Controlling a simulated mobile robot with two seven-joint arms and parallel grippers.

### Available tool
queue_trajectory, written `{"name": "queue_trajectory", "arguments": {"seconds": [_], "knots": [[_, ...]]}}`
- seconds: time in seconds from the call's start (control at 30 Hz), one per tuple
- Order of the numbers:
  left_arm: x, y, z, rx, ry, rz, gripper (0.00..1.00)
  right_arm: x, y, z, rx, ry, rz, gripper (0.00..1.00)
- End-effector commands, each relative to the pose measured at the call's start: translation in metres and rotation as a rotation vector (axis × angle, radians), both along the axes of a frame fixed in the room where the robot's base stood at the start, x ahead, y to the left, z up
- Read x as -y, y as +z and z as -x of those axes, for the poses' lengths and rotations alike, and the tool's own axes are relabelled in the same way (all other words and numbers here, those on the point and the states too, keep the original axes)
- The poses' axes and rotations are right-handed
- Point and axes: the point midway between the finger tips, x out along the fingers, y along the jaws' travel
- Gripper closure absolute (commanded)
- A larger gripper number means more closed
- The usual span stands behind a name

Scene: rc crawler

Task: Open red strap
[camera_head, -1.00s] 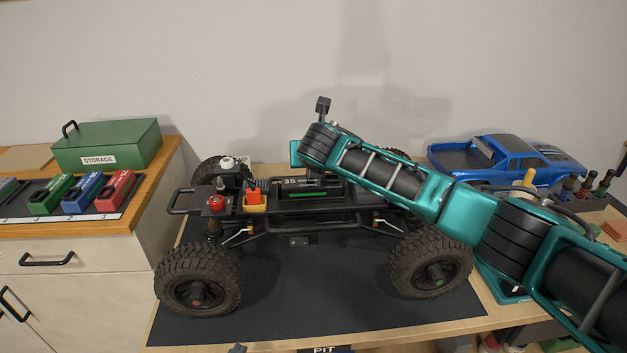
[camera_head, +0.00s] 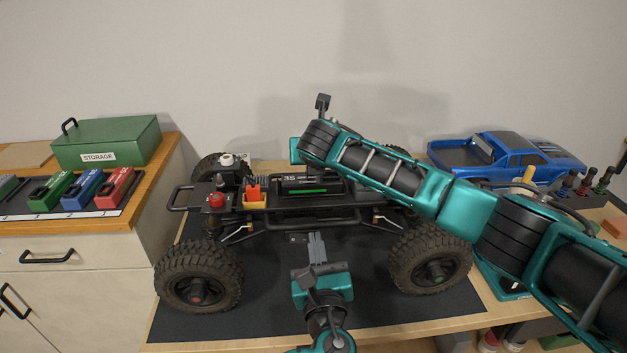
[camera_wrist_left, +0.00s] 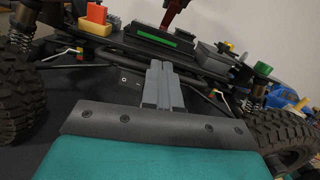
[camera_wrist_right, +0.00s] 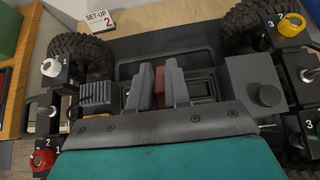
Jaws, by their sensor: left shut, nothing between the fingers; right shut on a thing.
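The crawler chassis (camera_head: 385,205) stands on the black mat with a dark battery and green stripe (camera_head: 308,191) in its middle. The red strap (camera_wrist_right: 160,84) shows between the fingers of my right gripper (camera_wrist_right: 160,82), which is shut on it above the chassis. A red piece, seemingly the strap, also stands above the battery in the left wrist view (camera_wrist_left: 174,13). In the head view my right arm hides the strap and right fingers. My left gripper (camera_head: 316,240) is shut and empty in front of the chassis side; its fingertips (camera_wrist_left: 158,72) are close to the side rail.
Knobbly wheels (camera_head: 200,277) flank the chassis. An orange connector in a yellow holder (camera_head: 254,198) sits left of the battery. A blue truck body (camera_head: 500,160) lies behind at right. A green storage box (camera_head: 107,144) and coloured packs (camera_head: 83,190) are at left.

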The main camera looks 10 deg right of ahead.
Motion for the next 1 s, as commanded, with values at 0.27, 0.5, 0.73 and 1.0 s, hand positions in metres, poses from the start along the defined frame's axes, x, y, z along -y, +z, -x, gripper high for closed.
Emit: {"name": "queue_trajectory", "arguments": {"seconds": [0.27,0.5,0.73,1.0], "knots": [[0.007,0.013,-0.014,0.068,0.013,-0.162,1.00,0.000,0.000,0.000,0.000,0.000,0.000,1.00],[0.006,0.021,-0.056,0.068,0.014,-0.159,1.00,0.000,0.000,0.000,0.000,0.000,0.000,1.00],[0.007,0.026,-0.092,0.066,0.013,-0.159,1.00,0.000,0.000,0.000,0.000,0.000,0.000,1.00],[0.006,0.048,-0.119,0.064,0.012,-0.153,1.00,0.000,0.000,0.000,0.000,0.000,0.000,1.00]]}}
